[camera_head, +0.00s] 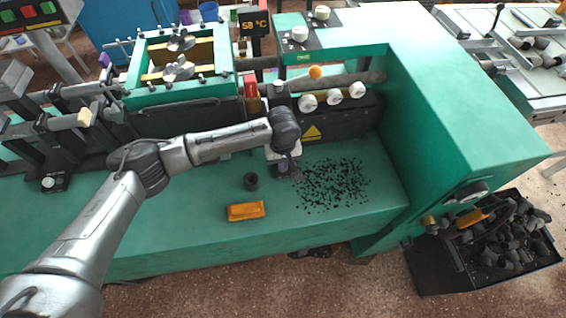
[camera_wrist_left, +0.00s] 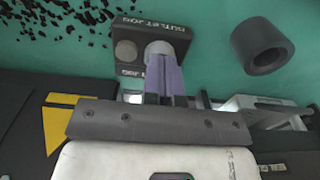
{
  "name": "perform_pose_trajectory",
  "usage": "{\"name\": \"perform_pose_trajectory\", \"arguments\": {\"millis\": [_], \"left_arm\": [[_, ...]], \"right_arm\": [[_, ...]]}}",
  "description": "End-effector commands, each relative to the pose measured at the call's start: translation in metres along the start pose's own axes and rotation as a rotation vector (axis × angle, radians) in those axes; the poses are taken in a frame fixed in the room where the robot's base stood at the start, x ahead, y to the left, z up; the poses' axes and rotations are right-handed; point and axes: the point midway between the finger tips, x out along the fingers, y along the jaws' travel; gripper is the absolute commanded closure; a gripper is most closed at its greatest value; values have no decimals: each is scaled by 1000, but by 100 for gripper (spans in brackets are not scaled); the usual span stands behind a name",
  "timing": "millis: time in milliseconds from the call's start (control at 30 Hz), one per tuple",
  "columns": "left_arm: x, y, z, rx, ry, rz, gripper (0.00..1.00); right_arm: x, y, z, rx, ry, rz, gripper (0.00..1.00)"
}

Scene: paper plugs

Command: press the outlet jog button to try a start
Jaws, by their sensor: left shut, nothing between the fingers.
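The outlet jog box (camera_wrist_left: 178,32) is a dark plate on the green bench, with "OUTLET JOG" lettering, in the left wrist view. A pale round button (camera_wrist_left: 160,48) and a brownish round one (camera_wrist_left: 126,52) are on it. My left gripper (camera_wrist_left: 162,62) is shut and empty, its purple fingers together at the pale button, covering part of it. Whether they touch or press it I cannot tell. In the head view my left gripper (camera_head: 288,168) points down at the bench, and the box is mostly hidden beneath it. My right gripper is not in view.
A dark ring (camera_head: 251,181) stands beside the box; it also shows in the left wrist view (camera_wrist_left: 262,46). An orange block (camera_head: 246,211) lies nearer the front edge. Black crumbs (camera_head: 335,185) are scattered to the right. A green machine housing (camera_head: 455,100) rises at the right.

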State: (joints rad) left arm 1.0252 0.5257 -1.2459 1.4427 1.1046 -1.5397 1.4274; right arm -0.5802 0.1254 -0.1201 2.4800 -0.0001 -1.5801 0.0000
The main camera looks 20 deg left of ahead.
Motion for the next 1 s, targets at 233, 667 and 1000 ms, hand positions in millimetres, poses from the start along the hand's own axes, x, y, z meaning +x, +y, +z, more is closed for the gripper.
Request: {"name": "perform_pose_trajectory", "arguments": {"millis": [233,667,1000], "left_arm": [[0,0,0,0,-1,0,100],[1,0,0,0,-1,0,100],[1,0,0,0,-1,0,100]], "right_arm": [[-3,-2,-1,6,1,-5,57],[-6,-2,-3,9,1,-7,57],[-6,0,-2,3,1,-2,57]]}}
